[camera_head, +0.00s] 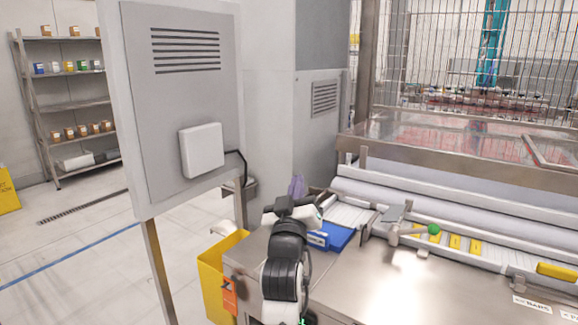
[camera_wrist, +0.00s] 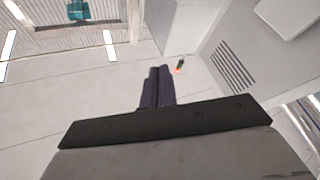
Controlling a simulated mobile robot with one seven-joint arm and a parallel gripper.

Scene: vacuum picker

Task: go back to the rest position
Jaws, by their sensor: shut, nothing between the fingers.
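My gripper shows in the wrist view (camera_wrist: 158,88) as two dark fingers pressed together, with nothing between them. The wrist camera looks toward the ceiling, the upper walls and a vented grey panel. In the head view my black and white arm rises over the near left part of the steel table (camera_head: 365,290). The gripper end is mostly hidden behind the arm there, and only a small purplish part (camera_head: 297,186) shows above it. It appears to be above the table and clear of other things.
A blue box (camera_head: 340,236) lies right of my arm. A grey cabinet panel (camera_head: 185,100) stands to the left, with a yellow bin (camera_head: 220,262) at the table's left end. Rollers, a green knob (camera_head: 434,229) and a wire cage (camera_head: 460,60) lie to the right.

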